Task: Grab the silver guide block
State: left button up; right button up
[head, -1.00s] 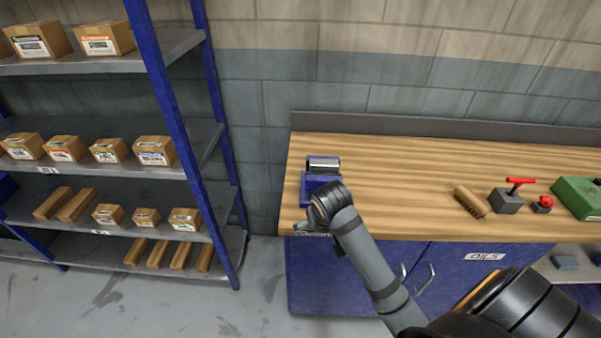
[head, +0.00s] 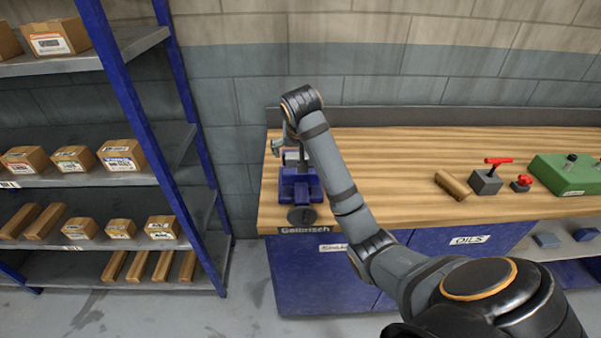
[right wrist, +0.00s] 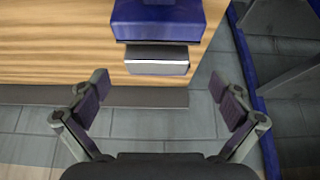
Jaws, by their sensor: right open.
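The silver guide block (right wrist: 157,60) shows in the right wrist view as a pale metal block against the end of a blue vise-like fixture (right wrist: 158,20). In the head view the block (head: 291,158) is partly hidden by my right arm, at the back of the blue fixture (head: 300,188) on the bench's left end. My right gripper (right wrist: 157,84) is open and empty, its fingers spread wide to either side of the block and a little short of it. In the head view this gripper (head: 276,148) is partly hidden behind its wrist. My left gripper is out of view.
The wooden bench (head: 390,200) has a raised back edge (head: 400,116) before a block wall. A brush (head: 452,184), a grey block with a red handle (head: 487,181), a red knob (head: 521,182) and a green box (head: 568,174) stand right. A shelf rack (head: 130,110) stands left.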

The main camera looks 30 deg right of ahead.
jog(key=b+x, duration=0.1)
jog(key=x, duration=0.1)
jog(key=shift+w+f+b, duration=0.1)
jog(key=shift+f+b, duration=0.2)
jog(key=shift+f, duration=0.05)
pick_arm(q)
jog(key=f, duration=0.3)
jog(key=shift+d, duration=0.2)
pick_arm(e)
jog(key=shift+d+r, duration=0.15)
jog(key=shift+w+d+f+b, duration=0.1)
jog(key=shift+f+b, duration=0.2)
jog(key=x, duration=0.4)
jog(key=shift+w+d, duration=0.35)
jog(key=shift+d, duration=0.05)
jog(key=shift+a, duration=0.1)
jog(key=shift+c, duration=0.5)
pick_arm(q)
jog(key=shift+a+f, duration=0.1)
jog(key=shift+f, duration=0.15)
pick_arm(e)
jog(key=c, duration=1.5)
jog(key=shift+r, duration=0.1)
